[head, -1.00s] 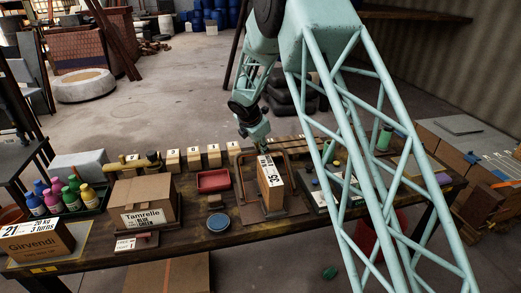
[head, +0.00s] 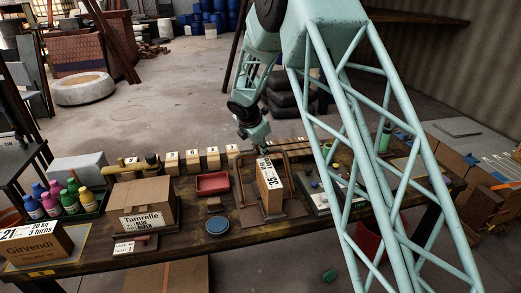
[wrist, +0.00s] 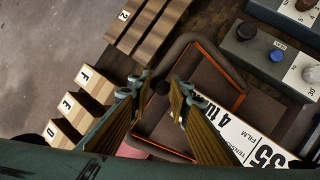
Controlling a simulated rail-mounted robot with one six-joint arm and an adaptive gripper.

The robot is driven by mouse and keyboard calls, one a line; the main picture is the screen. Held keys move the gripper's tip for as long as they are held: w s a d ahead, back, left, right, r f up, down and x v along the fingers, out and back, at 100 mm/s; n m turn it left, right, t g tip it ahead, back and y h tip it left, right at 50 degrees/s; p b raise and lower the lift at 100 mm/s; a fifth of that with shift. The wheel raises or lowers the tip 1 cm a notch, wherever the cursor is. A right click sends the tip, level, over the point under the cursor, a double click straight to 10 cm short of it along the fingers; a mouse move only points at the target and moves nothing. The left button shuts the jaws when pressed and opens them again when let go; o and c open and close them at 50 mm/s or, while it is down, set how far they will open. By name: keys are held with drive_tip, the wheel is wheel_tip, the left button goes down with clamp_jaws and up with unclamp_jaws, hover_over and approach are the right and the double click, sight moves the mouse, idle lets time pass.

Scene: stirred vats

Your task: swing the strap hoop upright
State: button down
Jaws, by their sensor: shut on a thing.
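The strap hoop (head: 240,178) is a thin brown frame beside the upright carton marked 35 (head: 270,188) on the bench. In the wrist view the hoop (wrist: 186,46) shows as a dark rounded bar with an orange edge, and the carton (wrist: 240,140) lies to its right. My gripper (wrist: 161,88) has its two fingers on either side of a dark round knob (wrist: 162,87) at the hoop and is shut on it. In the head view my gripper (head: 262,149) is at the hoop's far side, behind the carton. The hoop's exact tilt is hard to tell.
Lettered blocks (head: 198,159) line the bench's far edge. A red tray (head: 213,183), a blue round lid (head: 217,224) and the Tamrelle box (head: 143,205) stand left of the hoop. A control panel with knobs (wrist: 262,55) is close on its right.

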drive_tip(key=c, duration=2.6)
unclamp_jaws()
drive_tip(key=shift+s+d+f, duration=0.35)
drive_tip(key=shift+s+f, duration=0.1)
drive_tip(key=shift+f, duration=0.25)
drive_tip(key=shift+o, duration=0.2)
drive_tip(key=shift+r, duration=0.1)
drive_tip(key=shift+w+a+r, duration=0.15)
drive_tip(key=shift+r, duration=0.05)
drive_tip(key=shift+r, duration=0.1)
drive_tip(key=shift+v, duration=3.95)
